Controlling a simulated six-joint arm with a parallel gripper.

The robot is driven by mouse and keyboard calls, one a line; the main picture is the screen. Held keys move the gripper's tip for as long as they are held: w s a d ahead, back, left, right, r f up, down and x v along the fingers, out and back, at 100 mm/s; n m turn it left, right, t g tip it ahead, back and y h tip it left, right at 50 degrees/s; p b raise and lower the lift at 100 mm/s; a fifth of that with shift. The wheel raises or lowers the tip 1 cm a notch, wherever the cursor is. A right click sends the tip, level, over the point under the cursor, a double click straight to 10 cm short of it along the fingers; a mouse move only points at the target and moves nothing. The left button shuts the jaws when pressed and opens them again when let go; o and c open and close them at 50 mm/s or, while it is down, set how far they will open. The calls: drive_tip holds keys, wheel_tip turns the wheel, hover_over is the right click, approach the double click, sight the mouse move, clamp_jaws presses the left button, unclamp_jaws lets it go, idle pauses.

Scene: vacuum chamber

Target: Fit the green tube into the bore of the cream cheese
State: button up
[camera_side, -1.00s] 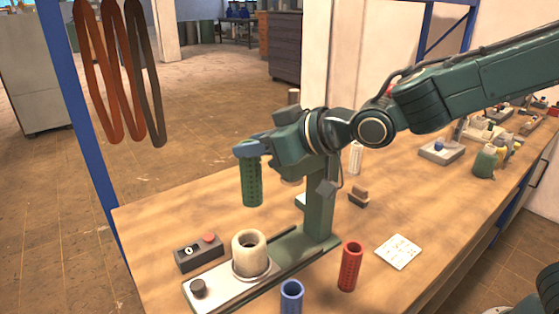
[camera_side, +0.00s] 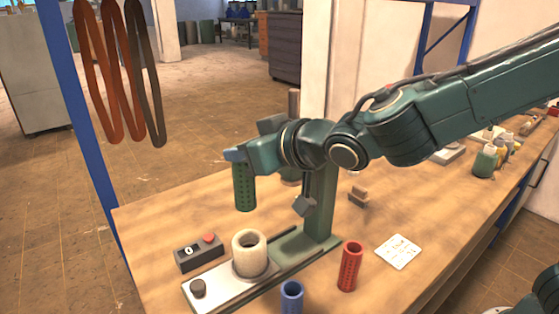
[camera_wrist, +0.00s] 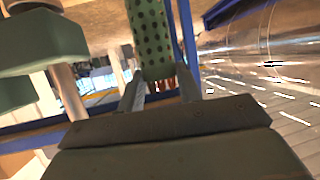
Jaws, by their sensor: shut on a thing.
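The green tube (camera_side: 244,188) is perforated and hangs upright from my gripper (camera_side: 236,156), which is shut on its upper end. In the side view it is above and just behind the cream cheese (camera_side: 249,254), apart from it. The cream cheese is a short cylinder with an open round bore facing up. It stands on a metal plate (camera_side: 226,287). In the wrist view the green tube (camera_wrist: 153,38) shows between the two fingers of my gripper (camera_wrist: 160,88). The cream cheese is not visible in the wrist view.
A green press column (camera_side: 320,200) stands right of the cream cheese, close to my wrist. A red tube (camera_side: 349,266) and a blue tube (camera_side: 291,297) stand in front. A switch box (camera_side: 199,252) sits left. A white card (camera_side: 398,251) lies flat on the right.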

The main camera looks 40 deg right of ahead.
sight(253, 206)
drive_tip(key=shift+f, duration=1)
drive_tip(key=shift+f, duration=4.75)
drive_tip(key=o, duration=1.3)
